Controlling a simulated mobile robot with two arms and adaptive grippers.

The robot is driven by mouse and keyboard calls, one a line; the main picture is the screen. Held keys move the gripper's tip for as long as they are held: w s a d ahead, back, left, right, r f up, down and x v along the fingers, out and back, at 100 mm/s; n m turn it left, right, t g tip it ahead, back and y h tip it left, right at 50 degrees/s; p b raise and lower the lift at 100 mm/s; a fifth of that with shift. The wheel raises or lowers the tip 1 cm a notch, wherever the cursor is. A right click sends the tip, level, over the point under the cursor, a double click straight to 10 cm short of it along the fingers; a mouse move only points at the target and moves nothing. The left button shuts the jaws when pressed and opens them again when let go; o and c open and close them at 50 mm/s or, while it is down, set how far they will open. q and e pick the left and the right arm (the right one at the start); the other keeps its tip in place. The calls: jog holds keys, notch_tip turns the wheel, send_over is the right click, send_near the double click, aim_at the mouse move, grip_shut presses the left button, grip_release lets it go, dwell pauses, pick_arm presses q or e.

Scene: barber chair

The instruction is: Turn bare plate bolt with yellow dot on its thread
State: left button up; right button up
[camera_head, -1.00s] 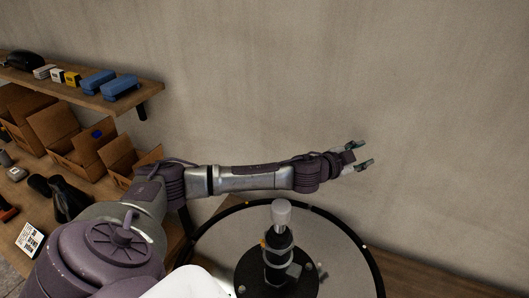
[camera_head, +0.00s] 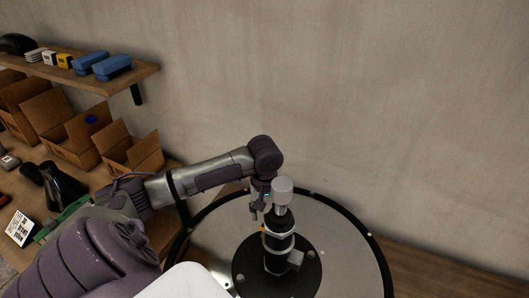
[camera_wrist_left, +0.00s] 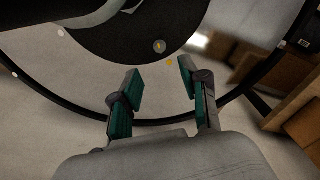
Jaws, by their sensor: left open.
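The round black plate (camera_head: 298,281) sits on the grey disc around the column foot; it also shows in the left wrist view (camera_wrist_left: 120,40). In the left wrist view a bolt with a yellow mark (camera_wrist_left: 159,46) stands at the plate's near edge. A separate yellow spot (camera_wrist_left: 170,63) lies just beyond that edge. Another bolt (camera_head: 311,254) shows on the plate in the head view. My left gripper (camera_wrist_left: 159,72) is open and empty, its fingertips either side of the marked bolt's line but apart from it. In the head view the gripper (camera_head: 258,207) points down left of the column top, partly hidden.
The column (camera_head: 282,212) with its light cap rises from the plate beside my gripper. A dark ring (camera_head: 368,238) borders the disc. Cardboard boxes (camera_head: 128,152) stand on the bench at left, under a wooden shelf (camera_head: 140,80). Open air lies at right.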

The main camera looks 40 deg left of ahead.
aim_at(264, 233)
pick_arm(q)
notch_tip(264, 233, down, 10)
jog(key=shift+r, duration=0.25)
jog(key=shift+p, duration=0.3)
grip_shut()
